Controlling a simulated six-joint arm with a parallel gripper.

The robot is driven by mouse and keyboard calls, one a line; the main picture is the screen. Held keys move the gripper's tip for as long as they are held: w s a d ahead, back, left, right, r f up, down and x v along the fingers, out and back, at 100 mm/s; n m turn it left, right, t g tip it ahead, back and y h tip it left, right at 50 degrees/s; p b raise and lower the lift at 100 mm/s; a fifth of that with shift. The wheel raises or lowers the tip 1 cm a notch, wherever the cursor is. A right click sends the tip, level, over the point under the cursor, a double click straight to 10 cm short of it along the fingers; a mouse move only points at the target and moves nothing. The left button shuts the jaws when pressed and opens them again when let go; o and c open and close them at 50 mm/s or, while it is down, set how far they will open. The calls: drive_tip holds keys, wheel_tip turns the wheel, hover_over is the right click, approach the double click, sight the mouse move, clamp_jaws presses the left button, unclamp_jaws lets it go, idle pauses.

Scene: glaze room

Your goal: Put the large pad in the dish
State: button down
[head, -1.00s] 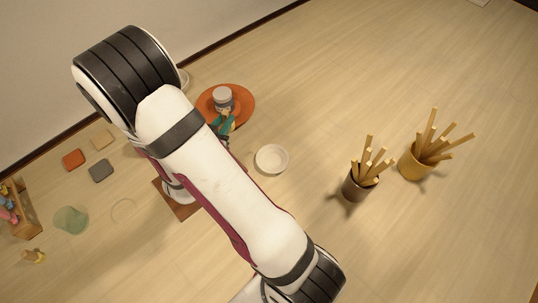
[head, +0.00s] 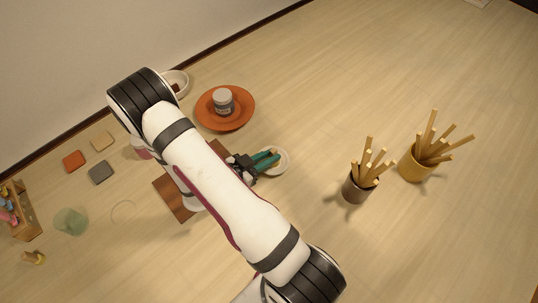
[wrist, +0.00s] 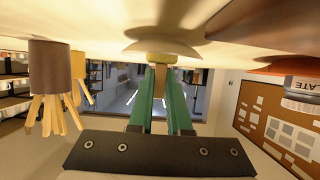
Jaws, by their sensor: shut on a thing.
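My gripper (head: 272,157) has green fingers and is over a small round white dish (head: 285,165), covering part of it in the head view. In the wrist view my gripper (wrist: 160,72) is shut on a small yellowish-tan piece, seemingly the large pad (wrist: 161,59), at the fingertips. The white dish (wrist: 140,48) is right beyond the held pad there. I cannot tell whether the pad touches the dish. The pad is hidden in the head view.
An orange plate (head: 240,119) bears a grey-labelled jar (head: 223,98). A white bowl (head: 184,78) stands near the wall. A dark cup (head: 354,190) and a yellow cup (head: 411,168) hold upright sticks to the right. Several small items lie at left. The floor at upper right is clear.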

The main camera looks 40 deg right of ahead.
drive_tip(key=c, duration=0.9)
unclamp_jaws()
drive_tip(key=shift+f, duration=0.1)
drive_tip(key=shift+o, duration=0.2)
drive_tip(key=shift+a+r, duration=0.1)
drive_tip(key=shift+r, duration=0.1)
drive_tip(key=v, duration=1.1)
drive_tip(key=shift+a+r, duration=0.1)
drive_tip(key=shift+a, duration=0.3)
